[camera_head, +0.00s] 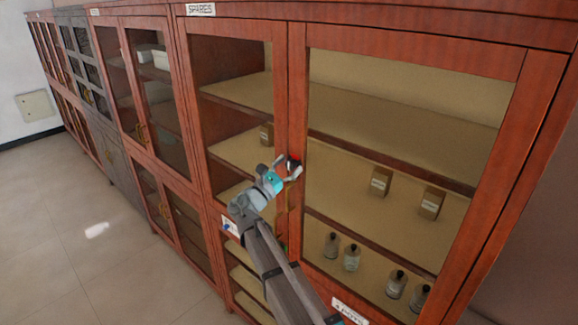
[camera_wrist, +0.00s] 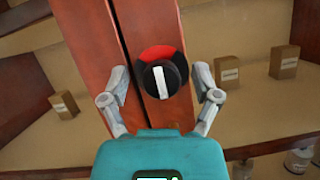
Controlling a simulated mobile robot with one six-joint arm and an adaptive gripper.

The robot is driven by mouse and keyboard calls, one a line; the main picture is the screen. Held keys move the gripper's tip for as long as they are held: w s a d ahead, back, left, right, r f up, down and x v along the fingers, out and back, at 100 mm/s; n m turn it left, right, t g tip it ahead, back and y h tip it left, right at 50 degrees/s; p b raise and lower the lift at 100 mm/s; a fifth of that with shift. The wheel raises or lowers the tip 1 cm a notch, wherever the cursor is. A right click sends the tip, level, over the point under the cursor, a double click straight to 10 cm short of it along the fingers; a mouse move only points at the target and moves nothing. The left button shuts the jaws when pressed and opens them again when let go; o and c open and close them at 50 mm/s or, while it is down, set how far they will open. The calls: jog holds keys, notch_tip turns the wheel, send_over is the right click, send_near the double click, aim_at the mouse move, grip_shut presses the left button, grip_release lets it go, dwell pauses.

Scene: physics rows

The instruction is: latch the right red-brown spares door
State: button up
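The right red-brown spares door (camera_head: 530,110) is a glazed wooden door under the SPARES label (camera_head: 200,9). It looks closed or nearly so; I cannot tell whether it sits fully flush. Its latch knob (camera_wrist: 172,78) is black with a white bar and a red sector above. The bar stands near upright, slightly tilted, in the wrist view. The knob sits on the stile beside the left door (camera_wrist: 85,45). My gripper (camera_wrist: 160,85) is open, with one finger on each side of the knob and visible gaps. In the head view my gripper (camera_head: 284,170) partly hides the knob.
Behind the glass, small boxes (camera_head: 380,181) and several bottles (camera_head: 352,257) stand on shelves. More cabinets (camera_head: 150,90) run along the wall to the left. The tiled floor (camera_head: 90,230) in front of them is clear.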

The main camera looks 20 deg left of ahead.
jog(key=shift+n+y, duration=0.4)
jog(key=shift+n, duration=0.1)
